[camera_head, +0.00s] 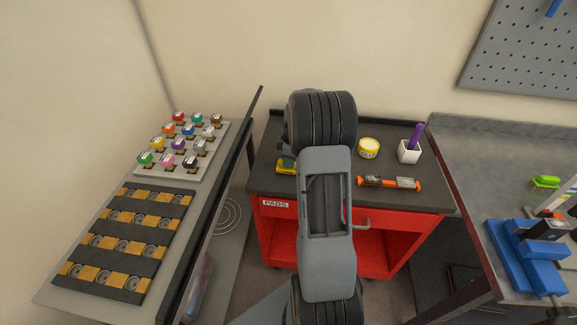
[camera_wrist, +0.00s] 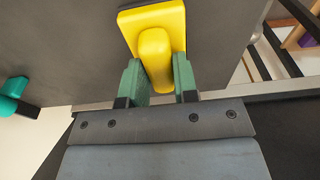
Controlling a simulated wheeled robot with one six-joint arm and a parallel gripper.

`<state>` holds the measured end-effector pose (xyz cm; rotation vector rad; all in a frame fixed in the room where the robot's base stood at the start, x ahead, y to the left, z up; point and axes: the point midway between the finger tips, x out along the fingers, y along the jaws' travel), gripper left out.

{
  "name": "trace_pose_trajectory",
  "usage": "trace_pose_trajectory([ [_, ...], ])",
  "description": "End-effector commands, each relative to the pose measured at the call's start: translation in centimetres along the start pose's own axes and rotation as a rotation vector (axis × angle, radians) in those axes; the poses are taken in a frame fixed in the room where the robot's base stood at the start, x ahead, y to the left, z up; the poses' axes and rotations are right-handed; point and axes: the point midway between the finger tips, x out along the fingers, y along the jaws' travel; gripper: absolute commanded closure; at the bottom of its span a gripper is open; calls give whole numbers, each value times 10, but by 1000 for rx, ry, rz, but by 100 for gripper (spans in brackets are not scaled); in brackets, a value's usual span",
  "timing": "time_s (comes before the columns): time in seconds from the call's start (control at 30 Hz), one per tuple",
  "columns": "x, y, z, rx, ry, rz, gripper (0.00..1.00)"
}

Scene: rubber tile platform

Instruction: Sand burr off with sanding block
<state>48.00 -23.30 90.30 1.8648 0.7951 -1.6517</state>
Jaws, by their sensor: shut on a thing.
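A yellow sanding block (camera_wrist: 152,20) with a rounded handle is between the two green fingers of my gripper (camera_wrist: 158,78) in the wrist view. The fingers are shut on the handle. In the head view the yellow block (camera_head: 286,168) shows just left of my arm, over the left part of the dark cart top; I cannot tell whether it touches the top. My arm hides most of the gripper there. A blue vise (camera_head: 522,262) stands on the grey bench at the right. A dark piece sits at its top. No burr can be made out.
On the red cart (camera_head: 392,245) are a yellow tin (camera_head: 368,148), a white cup (camera_head: 409,153) with a purple handle, and an orange-and-grey tool (camera_head: 389,183). A green item (camera_head: 545,181) lies on the bench (camera_head: 470,160). A rack of coloured-lid jars (camera_head: 180,145) stands left.

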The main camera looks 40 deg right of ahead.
Motion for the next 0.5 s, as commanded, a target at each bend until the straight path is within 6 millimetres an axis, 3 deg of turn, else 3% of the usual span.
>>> trace_pose_trajectory([
  [0.1, 0, 0, 0, -1, 0, 0, 99],
  [0.5, -17, 0, -2, 0, 0, 2, 99],
])
